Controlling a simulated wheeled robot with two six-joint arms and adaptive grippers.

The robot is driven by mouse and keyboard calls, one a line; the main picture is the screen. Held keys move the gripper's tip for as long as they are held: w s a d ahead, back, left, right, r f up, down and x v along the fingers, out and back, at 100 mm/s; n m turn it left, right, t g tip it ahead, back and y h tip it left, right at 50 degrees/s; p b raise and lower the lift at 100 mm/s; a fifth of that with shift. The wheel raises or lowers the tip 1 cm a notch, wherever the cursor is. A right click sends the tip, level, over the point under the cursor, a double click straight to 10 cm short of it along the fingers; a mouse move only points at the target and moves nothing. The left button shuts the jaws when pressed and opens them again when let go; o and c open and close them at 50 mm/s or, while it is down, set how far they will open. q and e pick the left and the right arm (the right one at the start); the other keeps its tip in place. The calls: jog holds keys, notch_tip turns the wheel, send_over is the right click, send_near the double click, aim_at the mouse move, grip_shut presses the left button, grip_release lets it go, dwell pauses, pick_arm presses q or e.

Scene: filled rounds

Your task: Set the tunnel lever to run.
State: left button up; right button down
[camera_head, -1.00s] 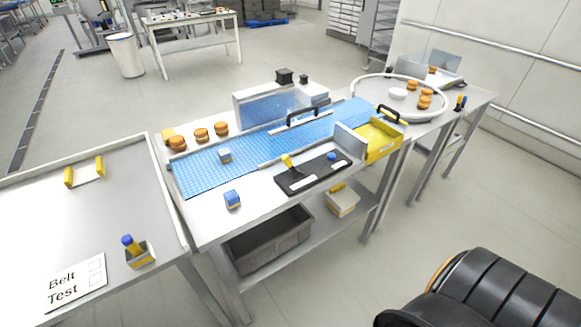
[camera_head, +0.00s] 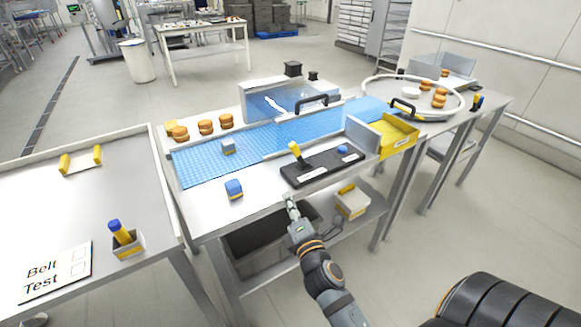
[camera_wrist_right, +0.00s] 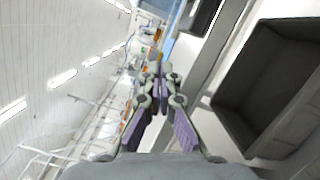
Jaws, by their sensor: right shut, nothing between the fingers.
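The lever (camera_head: 295,151) has a yellow handle and stands at the left end of a black control panel (camera_head: 318,171), tilted up and to the left. A blue button (camera_head: 343,150) sits at the panel's right end. The clear-sided tunnel (camera_head: 280,101) spans the blue belt behind the panel. My right gripper (camera_head: 291,203) is shut and empty, in front of the table edge, below and apart from the lever. Its closed fingers show in the right wrist view (camera_wrist_right: 158,72). The panel's label writing is too small to read. My left gripper is out of view.
A yellow tray (camera_head: 398,140) is at the right. A grey crate (camera_wrist_right: 265,85) is on the shelf below. Several buns (camera_head: 206,126) line the belt's far side.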

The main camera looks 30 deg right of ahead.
aim_at(298, 155)
jog(key=r, duration=0.2)
jog(key=shift+s+d+r+n+t, duration=0.15)
jog(key=shift+s+r+n+t, duration=0.15)
jog(key=shift+r+n, duration=0.1)
jog(key=shift+w, duration=0.2)
jog(key=w, duration=0.3)
jog(key=w+d+p, duration=0.1)
jog(key=w, duration=0.2)
jog(key=w+r+p, duration=0.1)
jog(key=w, duration=0.2)
jog(key=shift+w+d, duration=0.1)
jog(key=shift+d, duration=0.3)
jog(key=d, duration=0.2)
jog(key=d+r, duration=0.1)
jog(key=shift+w+r+p, duration=0.1)
jog(key=shift+w+p, duration=0.15)
jog(key=shift+p, duration=0.05)
jog(key=shift+s+d+r, duration=0.1)
jog(key=shift+d+r, duration=0.05)
jog(key=shift+d, duration=0.25)
jog(key=shift+a, duration=0.1)
